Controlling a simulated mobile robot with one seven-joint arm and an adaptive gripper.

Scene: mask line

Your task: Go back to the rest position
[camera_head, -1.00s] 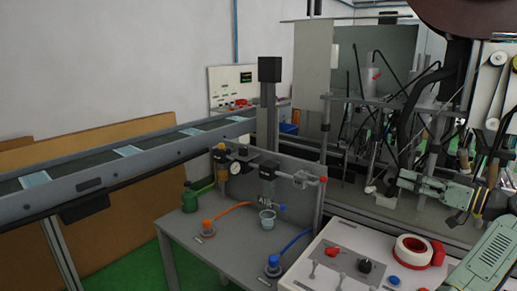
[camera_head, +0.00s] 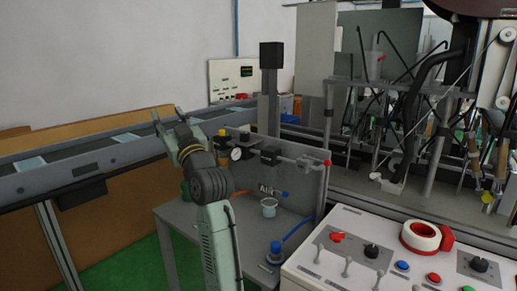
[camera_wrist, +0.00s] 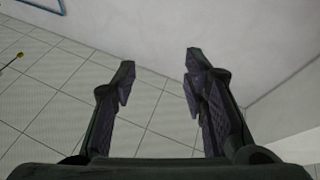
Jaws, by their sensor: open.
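Behind the fingers that view shows a tiled surface and a plain pale wall. My forearm hides the left part of the grey bench (camera_head: 183,215) in the head view.
A conveyor (camera_head: 110,157) runs along the left. The bench holds a gauge, a small clear cup (camera_head: 269,207) and a blue hose (camera_head: 297,240). A white control panel (camera_head: 330,278) with buttons and a red-and-white tape roll (camera_head: 421,236) stands at right, before dense machinery.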

